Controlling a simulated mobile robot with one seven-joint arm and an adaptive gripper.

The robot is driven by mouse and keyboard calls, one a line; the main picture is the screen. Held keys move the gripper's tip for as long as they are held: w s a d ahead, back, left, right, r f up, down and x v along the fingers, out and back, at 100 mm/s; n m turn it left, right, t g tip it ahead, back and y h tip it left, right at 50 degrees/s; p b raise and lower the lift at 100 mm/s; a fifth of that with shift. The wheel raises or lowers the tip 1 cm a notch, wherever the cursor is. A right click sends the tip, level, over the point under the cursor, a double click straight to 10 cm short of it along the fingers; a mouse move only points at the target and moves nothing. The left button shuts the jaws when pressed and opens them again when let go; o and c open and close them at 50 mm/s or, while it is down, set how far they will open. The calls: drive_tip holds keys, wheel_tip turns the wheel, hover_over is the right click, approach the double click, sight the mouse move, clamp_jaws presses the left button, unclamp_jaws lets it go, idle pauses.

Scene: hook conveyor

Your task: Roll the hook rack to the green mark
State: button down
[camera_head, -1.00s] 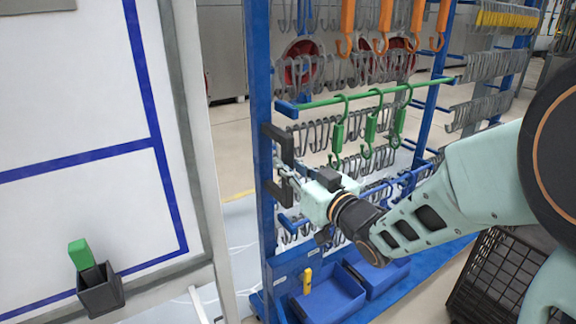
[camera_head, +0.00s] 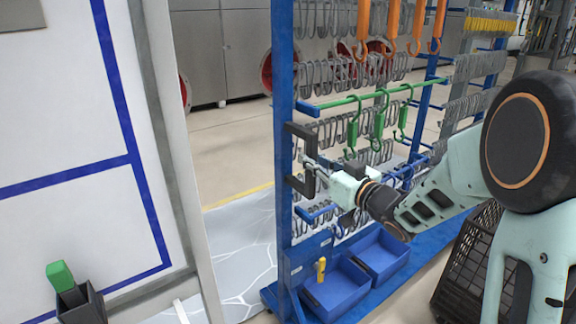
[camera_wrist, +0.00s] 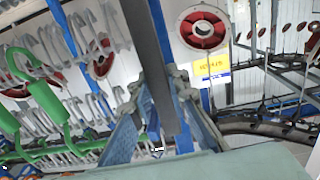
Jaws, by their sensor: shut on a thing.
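The hook rack (camera_head: 284,140) has a blue frame and rows of hooks, and stands upright right of centre in the head view. A dark bracket-shaped handle (camera_head: 290,180) is on its near upright. My gripper (camera_head: 313,165) is at this handle, shut on its vertical bar. In the wrist view the dark handle bar (camera_wrist: 147,45) runs between the two fingers of my gripper (camera_wrist: 160,100). Green hooks (camera_head: 379,120) hang on a green rail of the rack, with orange hooks (camera_head: 391,28) above. I cannot make out a green mark on the floor.
A white board (camera_head: 70,120) with blue lines stands at the left, with a green-topped item (camera_head: 60,275) in a dark holder. Blue bins (camera_head: 338,290) sit low on the rack. A black crate (camera_head: 470,265) stands at the lower right. Pale floor shows between board and rack.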

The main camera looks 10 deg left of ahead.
drive_tip(key=shift+w+d+f, duration=0.1)
drive_tip(key=shift+w+d, duration=0.4)
drive_tip(key=shift+w, duration=0.1)
drive_tip(key=c, duration=1.8)
unclamp_jaws()
drive_tip(key=shift+c, duration=0.2)
drive_tip(key=shift+d, duration=0.1)
drive_tip(key=v, duration=1.2)
drive_tip(key=shift+w, duration=0.15)
